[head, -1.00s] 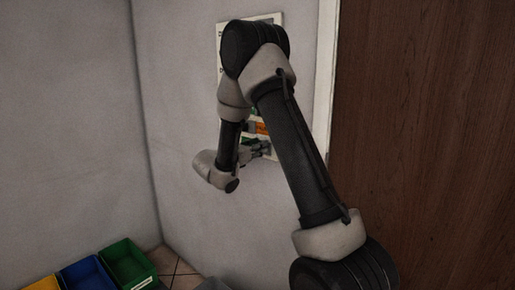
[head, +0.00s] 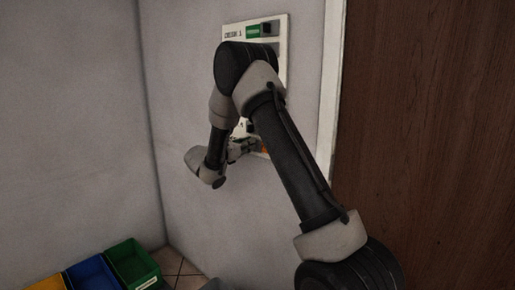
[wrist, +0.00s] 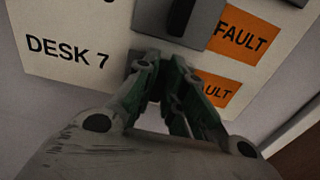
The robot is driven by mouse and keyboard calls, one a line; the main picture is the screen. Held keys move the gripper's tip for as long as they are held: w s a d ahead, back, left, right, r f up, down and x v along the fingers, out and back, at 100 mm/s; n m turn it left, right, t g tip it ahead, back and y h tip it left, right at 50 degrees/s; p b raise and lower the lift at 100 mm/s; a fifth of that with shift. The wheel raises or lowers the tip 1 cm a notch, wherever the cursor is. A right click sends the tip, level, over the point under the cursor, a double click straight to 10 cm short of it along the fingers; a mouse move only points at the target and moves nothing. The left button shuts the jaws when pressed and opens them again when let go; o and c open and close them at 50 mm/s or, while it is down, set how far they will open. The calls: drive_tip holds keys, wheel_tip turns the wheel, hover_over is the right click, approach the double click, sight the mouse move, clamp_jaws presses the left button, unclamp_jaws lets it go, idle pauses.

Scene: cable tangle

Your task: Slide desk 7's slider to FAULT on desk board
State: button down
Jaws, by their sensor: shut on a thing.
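The desk board (head: 284,75) is a white panel on the wall, largely hidden by my arm in the head view. In the wrist view its DESK 7 label (wrist: 67,52) is left of my gripper (wrist: 160,66). My gripper is shut at the desk 7 row, on the slider, which the fingers almost wholly hide. An orange FAULT label (wrist: 222,90) in that row shows just right of the fingers, its first letter covered. In the head view my gripper (head: 256,147) is at the board's lower part.
The row above has a grey slider (wrist: 200,22) with a dark slot or knob, close to my fingertips, and another FAULT label (wrist: 243,38). A brown door (head: 430,130) stands right of the board. Green (head: 132,265) and blue (head: 92,273) bins are at lower left.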

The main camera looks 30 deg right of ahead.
drive_tip(key=shift+w+a, duration=0.15)
drive_tip(key=shift+w, duration=0.1)
drive_tip(key=c, duration=1.5)
unclamp_jaws()
drive_tip(key=v, duration=1.2)
